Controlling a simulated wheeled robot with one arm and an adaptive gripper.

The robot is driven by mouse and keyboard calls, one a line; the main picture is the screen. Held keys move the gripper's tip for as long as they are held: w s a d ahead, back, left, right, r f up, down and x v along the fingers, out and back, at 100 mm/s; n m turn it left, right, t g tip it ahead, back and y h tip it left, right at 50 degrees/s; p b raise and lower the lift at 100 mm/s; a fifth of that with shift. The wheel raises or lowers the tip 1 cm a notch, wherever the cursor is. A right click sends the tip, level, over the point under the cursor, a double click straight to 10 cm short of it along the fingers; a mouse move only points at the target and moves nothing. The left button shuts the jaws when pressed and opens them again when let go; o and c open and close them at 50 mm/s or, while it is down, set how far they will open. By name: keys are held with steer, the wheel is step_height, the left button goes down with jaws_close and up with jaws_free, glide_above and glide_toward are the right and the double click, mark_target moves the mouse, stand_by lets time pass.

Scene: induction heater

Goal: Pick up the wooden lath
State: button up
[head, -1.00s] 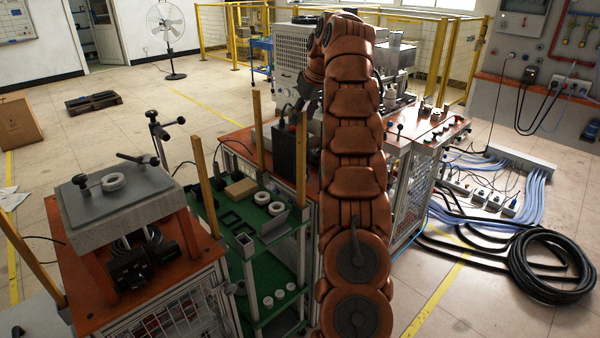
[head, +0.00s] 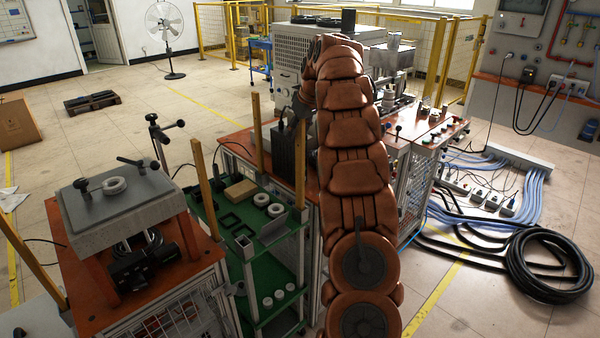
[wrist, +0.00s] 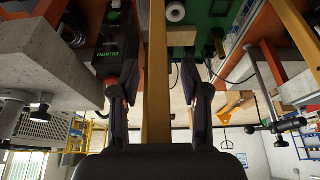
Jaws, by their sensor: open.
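In the wrist view a long, narrow wooden lath (wrist: 156,85) stands between the two fingers of my gripper (wrist: 158,92). The fingers are spread, with a gap on each side of the lath. In the head view several upright wooden laths show: one behind the green shelf (head: 257,132), one beside my arm (head: 300,160) and one at the front left (head: 203,188). A second lath (wrist: 287,48) slants at the right of the wrist view.
The green shelf (head: 215,238) holds white rings and a small block. A grey slab (head: 120,208) and a clamp stand (head: 158,138) are at the left. Open floor lies behind.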

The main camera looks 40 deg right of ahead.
steer(key=shift+c, duration=0.4)
jaws_close()
